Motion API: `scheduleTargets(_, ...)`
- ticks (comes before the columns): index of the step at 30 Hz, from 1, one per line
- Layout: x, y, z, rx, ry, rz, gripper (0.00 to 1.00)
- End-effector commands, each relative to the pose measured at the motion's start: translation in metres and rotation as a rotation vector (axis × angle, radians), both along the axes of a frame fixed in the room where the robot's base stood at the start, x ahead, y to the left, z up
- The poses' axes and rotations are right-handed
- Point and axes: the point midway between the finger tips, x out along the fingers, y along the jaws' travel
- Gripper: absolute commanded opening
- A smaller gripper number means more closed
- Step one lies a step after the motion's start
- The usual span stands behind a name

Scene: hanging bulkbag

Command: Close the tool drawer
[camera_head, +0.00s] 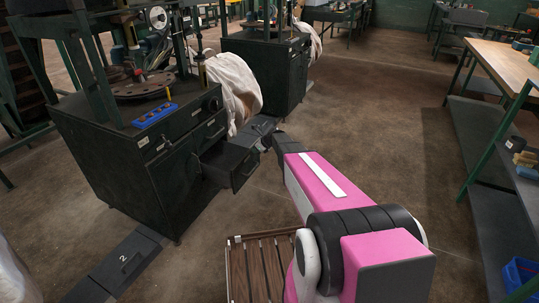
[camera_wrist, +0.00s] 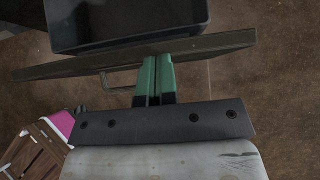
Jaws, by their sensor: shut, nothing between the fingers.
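The tool drawer (camera_head: 231,164) is a dark box pulled out of the right side of a dark green cabinet (camera_head: 120,165). In the wrist view its front panel (camera_wrist: 215,45) runs across the picture, with a thin bar handle (camera_wrist: 118,86) on the near side and the dark drawer box (camera_wrist: 125,22) beyond. My gripper (camera_wrist: 156,62) has green fingers, shut together and empty. The fingertips are at the front panel, to the right of the handle; I cannot tell if they touch it. In the head view the fingertips are not clearly visible.
A blue tray (camera_head: 155,115) and a round metal plate (camera_head: 142,87) sit on the cabinet. A second cabinet (camera_head: 268,70) and a white bulk bag (camera_head: 235,85) stand behind. A wooden-topped workbench (camera_head: 510,65) is at the right. The floor between is clear.

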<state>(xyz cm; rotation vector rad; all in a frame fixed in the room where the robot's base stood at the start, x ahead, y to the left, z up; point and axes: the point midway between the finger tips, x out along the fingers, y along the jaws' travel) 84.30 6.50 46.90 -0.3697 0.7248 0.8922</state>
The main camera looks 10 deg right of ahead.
Motion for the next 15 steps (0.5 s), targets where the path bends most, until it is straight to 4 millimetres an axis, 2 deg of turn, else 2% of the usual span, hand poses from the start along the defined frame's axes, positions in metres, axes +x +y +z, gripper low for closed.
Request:
scheduleTargets(1,0.016,0.017,-0.002,-0.001,-0.001,0.004,0.00)
scheduleTargets(6,0.048,0.061,-0.002,0.000,0.000,0.003,0.00)
scheduleTargets(12,0.078,0.103,-0.001,-0.001,-0.001,0.001,0.00)
scheduleTargets(15,0.087,0.117,-0.001,0.000,-0.001,0.001,0.00)
